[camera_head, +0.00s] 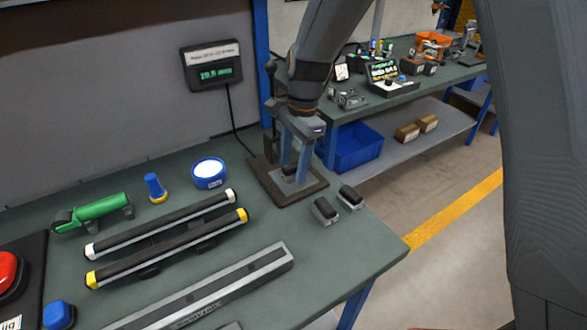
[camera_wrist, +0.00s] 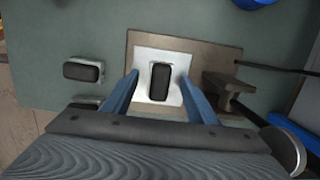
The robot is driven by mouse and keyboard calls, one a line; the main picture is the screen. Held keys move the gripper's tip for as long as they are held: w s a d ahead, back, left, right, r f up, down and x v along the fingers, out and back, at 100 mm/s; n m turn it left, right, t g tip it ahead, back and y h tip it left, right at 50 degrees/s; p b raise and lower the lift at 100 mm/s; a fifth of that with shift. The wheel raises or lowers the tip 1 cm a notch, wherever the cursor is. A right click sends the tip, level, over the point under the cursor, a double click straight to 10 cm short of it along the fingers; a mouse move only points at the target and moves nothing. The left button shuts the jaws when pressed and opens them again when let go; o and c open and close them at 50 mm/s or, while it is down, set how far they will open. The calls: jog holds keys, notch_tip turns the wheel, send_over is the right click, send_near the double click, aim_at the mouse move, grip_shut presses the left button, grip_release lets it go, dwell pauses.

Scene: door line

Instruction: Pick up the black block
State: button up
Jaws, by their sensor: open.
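A black block (camera_wrist: 160,82) lies on a white square pad (camera_wrist: 145,62) on a brown base plate (camera_wrist: 222,60). My gripper (camera_wrist: 158,77) is open above the plate, with one blue finger on each side of this block and a gap to each. In the head view my gripper (camera_head: 294,172) points down at the plate (camera_head: 262,184), and the block is partly hidden between the fingers. Two more dark blocks with grey sides, one (camera_head: 325,210) and another (camera_head: 350,196), lie on the table right of the plate. In the wrist view one (camera_wrist: 83,70) shows at left; the other is partly hidden.
A dark upright post (camera_head: 271,105) stands at the back of the plate, near my gripper. Black-and-silver bars (camera_head: 165,225), a blue-and-white roll (camera_head: 209,173) and a green tool (camera_head: 95,213) lie to the left. The table's right edge is close to the loose blocks.

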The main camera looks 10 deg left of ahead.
jog(key=shift+f, duration=0.4)
grip_shut()
